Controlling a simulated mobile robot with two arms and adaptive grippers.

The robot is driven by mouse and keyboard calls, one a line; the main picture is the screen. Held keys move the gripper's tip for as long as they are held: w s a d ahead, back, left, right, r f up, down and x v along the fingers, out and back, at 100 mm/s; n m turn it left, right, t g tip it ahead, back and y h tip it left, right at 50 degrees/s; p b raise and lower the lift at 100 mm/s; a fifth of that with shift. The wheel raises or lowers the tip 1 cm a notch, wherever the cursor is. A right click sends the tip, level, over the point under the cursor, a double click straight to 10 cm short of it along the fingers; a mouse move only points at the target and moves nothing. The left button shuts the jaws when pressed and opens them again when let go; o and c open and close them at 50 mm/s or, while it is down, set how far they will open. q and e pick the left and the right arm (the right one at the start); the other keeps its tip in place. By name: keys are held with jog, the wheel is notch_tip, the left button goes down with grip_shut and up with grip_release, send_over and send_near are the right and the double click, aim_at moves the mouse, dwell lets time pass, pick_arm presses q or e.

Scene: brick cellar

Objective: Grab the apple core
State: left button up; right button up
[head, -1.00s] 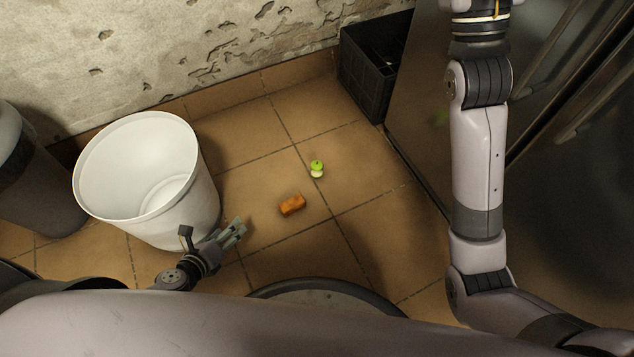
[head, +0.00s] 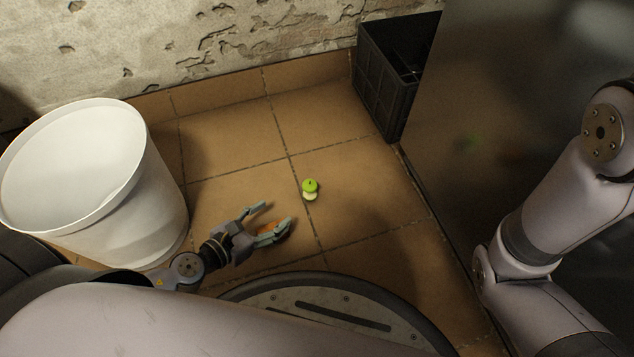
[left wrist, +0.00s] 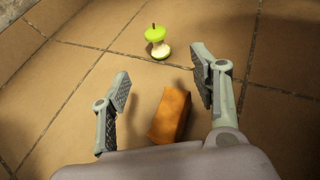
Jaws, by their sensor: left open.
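The apple core (head: 310,189), green at the top with a pale bitten middle, stands on the tiled floor right of and beyond my left gripper (head: 268,219). It also shows in the left wrist view (left wrist: 157,42), upright with a dark stem, ahead of the fingertips and apart from them. My left gripper (left wrist: 160,82) is open, its fingers spread with nothing held. An orange-brown block (left wrist: 170,115) lies on the floor between and below the fingers; in the head view the gripper partly hides it. My right gripper is out of view; only its arm shows at the right.
A white bucket (head: 152,215) stands at the left, close to my left arm. A black crate (head: 376,85) stands by the wall, beside a dark metal cabinet (head: 500,130) at the right. The floor around the apple core is clear.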

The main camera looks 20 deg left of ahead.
aim_at(305, 191)
pick_arm(q)
jog(key=x, duration=1)
jog(key=shift+w+d+f, duration=0.1)
jog(key=shift+w+d, duration=0.05)
jog(key=shift+w, duration=0.2)
jog(key=x, duration=0.1)
jog(key=b+x, duration=0.1)
jog(key=x, duration=0.1)
jog(key=b+x, duration=0.1)
jog(key=shift+w+f, duration=0.1)
jog(key=shift+w, duration=0.15)
jog(key=shift+w+f, duration=0.15)
jog(key=shift+w, duration=0.3)
jog(key=shift+c, duration=0.2)
jog(key=c, duration=1)
